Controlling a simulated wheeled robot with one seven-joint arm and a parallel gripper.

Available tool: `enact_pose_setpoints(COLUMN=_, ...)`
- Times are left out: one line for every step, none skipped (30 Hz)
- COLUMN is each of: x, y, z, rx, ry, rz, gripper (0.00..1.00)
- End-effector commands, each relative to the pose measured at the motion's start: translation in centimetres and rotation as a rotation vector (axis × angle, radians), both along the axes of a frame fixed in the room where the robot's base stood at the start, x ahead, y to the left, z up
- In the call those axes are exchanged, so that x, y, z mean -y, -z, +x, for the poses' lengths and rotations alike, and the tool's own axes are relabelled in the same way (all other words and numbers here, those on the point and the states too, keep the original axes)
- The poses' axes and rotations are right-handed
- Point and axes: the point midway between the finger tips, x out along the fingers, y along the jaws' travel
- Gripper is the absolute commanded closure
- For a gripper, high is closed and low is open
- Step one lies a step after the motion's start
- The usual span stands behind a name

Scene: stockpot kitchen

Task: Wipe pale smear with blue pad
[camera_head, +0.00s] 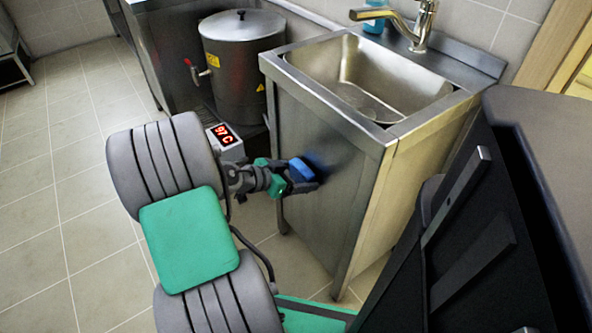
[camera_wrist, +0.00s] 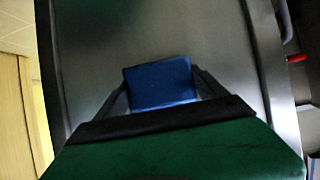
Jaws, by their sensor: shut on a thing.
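The blue pad (camera_head: 302,169) is held in my gripper (camera_head: 303,178) in front of the steel side panel of the sink cabinet (camera_head: 325,200). In the wrist view the blue pad (camera_wrist: 160,83) sits between the two fingers of my gripper (camera_wrist: 162,88), which are shut on it. The pad is at or very near the panel; I cannot tell whether it touches. No pale smear stands out on the panel in either view. Part of the panel is hidden behind the pad and gripper.
A steel stockpot (camera_head: 243,65) with a red-handled tap stands left of the sink (camera_head: 365,85). A box with a red display (camera_head: 225,137) is below it. A faucet (camera_head: 415,25) and blue bottle (camera_head: 374,15) are behind the basin. Tiled floor (camera_head: 60,230) is clear at left.

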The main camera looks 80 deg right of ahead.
Motion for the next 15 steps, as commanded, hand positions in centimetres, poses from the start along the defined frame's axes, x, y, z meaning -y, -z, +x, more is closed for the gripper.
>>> enact_pose_setpoints(x=0.2, y=0.2, z=-0.1, rx=0.002, ry=0.001, rz=-0.002, gripper=0.51)
enact_pose_setpoints(x=0.2, y=0.1, z=-0.1, rx=0.001, ry=0.001, rz=-0.001, gripper=0.51)
enact_pose_setpoints(x=0.3, y=0.1, z=0.0, rx=0.002, ry=0.000, rz=-0.001, gripper=0.51)
enact_pose_setpoints(x=0.5, y=0.1, z=0.2, rx=0.001, ry=0.000, rz=-0.002, gripper=0.51)
enact_pose_setpoints(x=0.7, y=0.2, z=0.4, rx=0.002, ry=0.001, rz=-0.003, gripper=0.51)
enact_pose_setpoints(x=1.0, y=0.2, z=0.7, rx=0.002, ry=0.000, rz=-0.003, gripper=0.51)
enact_pose_setpoints(x=1.3, y=0.3, z=0.9, rx=0.002, ry=0.000, rz=-0.003, gripper=0.51)
enact_pose_setpoints(x=1.5, y=0.3, z=1.1, rx=0.002, ry=-0.001, rz=-0.005, gripper=0.51)
enact_pose_setpoints(x=1.9, y=0.3, z=1.4, rx=0.004, ry=0.000, rz=-0.005, gripper=0.51)
enact_pose_setpoints(x=2.1, y=0.2, z=1.6, rx=0.004, ry=-0.001, rz=-0.005, gripper=0.51)
enact_pose_setpoints(x=2.4, y=0.2, z=1.9, rx=0.005, ry=-0.001, rz=-0.005, gripper=0.51)
enact_pose_setpoints(x=2.7, y=0.2, z=2.2, rx=0.004, ry=-0.001, rz=-0.007, gripper=0.51)
enact_pose_setpoints(x=2.9, y=0.2, z=2.3, rx=0.005, ry=-0.002, rz=-0.007, gripper=0.51)
enact_pose_setpoints(x=3.1, y=0.1, z=2.5, rx=0.007, ry=-0.002, rz=-0.008, gripper=0.51)
enact_pose_setpoints(x=3.3, y=0.1, z=2.7, rx=0.007, ry=-0.002, rz=-0.008, gripper=0.51)
